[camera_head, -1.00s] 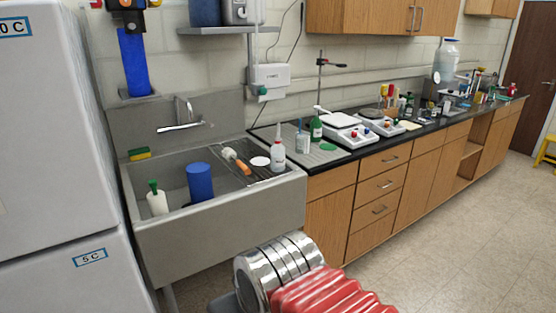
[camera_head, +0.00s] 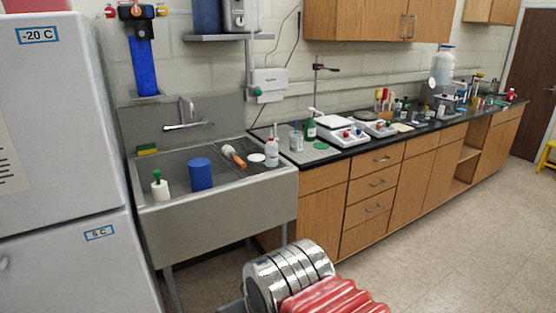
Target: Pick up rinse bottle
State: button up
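A white bottle with a thin reddish tip (camera_head: 271,152), which looks like the rinse bottle, stands upright on the ribbed drainboard at the right end of the steel sink (camera_head: 215,222). A white bottle with a green top (camera_head: 160,186) stands in the basin at the left. My gripper is not in view. Only a silver and red part of what looks like my arm shows at the bottom, well in front of the sink. Nothing is seen touching either bottle.
A blue cylinder (camera_head: 200,174) stands in the basin. An orange-handled brush (camera_head: 233,156) lies beside the drainboard bottle. A tall white freezer (camera_head: 65,150) stands close at the left. The black counter (camera_head: 345,152) to the right is crowded. The floor (camera_head: 440,220) at the right is clear.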

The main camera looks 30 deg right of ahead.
aim_at(271, 147)
jog(key=k, duration=0.9)
jog(key=z, duration=0.45)
jog(key=i, duration=2)
jog(key=u, duration=0.8)
jog(key=i, duration=0.75)
jog(key=u, duration=0.1)
